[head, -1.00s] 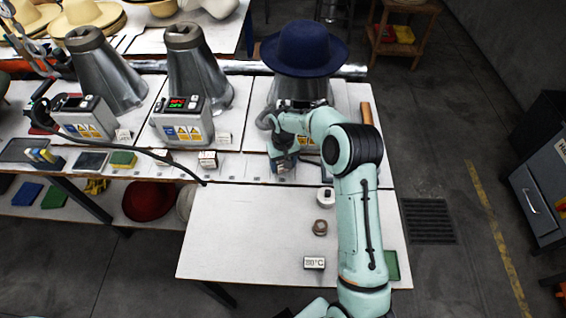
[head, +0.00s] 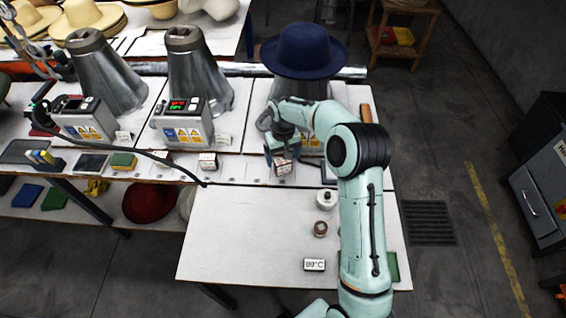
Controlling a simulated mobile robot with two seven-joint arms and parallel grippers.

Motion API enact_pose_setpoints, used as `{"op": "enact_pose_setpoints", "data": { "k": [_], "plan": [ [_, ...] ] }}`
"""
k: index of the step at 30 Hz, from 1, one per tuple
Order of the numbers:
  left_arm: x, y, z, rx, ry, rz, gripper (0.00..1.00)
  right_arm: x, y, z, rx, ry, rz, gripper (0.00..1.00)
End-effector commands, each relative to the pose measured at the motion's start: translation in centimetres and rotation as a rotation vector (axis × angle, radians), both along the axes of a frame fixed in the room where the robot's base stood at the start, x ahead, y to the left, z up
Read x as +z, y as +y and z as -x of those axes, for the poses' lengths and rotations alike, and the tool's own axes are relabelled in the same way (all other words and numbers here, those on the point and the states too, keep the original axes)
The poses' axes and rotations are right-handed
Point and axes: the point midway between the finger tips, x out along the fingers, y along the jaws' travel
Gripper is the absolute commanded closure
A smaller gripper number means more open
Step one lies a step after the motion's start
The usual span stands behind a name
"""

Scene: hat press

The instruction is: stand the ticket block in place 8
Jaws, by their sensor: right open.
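A small white ticket block (head: 282,167) with dark print on its face stands upright on the strip of marked places (head: 237,171) along the front of the press bench. It is below the right-hand press. My right gripper (head: 283,152) is open, just above and behind this block; I cannot tell if a finger still touches it. The place numbers are too small to read, and the one under the block is hidden. My left gripper is not in view.
Similar ticket blocks (head: 208,161) stand farther left on the strip. A block marked 80°C (head: 314,265), a brown ring (head: 320,229) and a white round item (head: 326,199) are on the front table (head: 240,240), whose left half is clear. A navy hat (head: 303,50) sits above the right-hand press.

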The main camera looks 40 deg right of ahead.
Motion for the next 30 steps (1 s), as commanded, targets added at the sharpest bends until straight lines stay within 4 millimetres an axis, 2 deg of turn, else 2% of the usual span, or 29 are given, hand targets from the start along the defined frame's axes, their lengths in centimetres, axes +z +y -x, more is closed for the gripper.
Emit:
{"op": "enact_pose_setpoints", "data": {
  "k": [1, 3, 10, 15, 30],
  "plan": [
    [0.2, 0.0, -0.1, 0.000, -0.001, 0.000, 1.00, 1.4, 0.0, -0.1, -0.001, -0.006, 0.001, 0.11],
    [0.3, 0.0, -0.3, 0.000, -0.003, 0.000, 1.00, 2.9, 0.0, -0.1, -0.001, -0.006, 0.001, 0.11],
    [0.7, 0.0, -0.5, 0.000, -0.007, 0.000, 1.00, 6.2, 0.0, -0.1, -0.002, -0.002, 0.001, 0.11],
    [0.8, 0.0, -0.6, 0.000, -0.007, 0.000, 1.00, 6.8, 0.0, 0.0, -0.001, 0.000, 0.000, 0.11],
    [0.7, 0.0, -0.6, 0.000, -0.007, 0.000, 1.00, 6.8, 0.0, 0.0, -0.001, 0.001, 0.000, 0.11]
  ]
}}
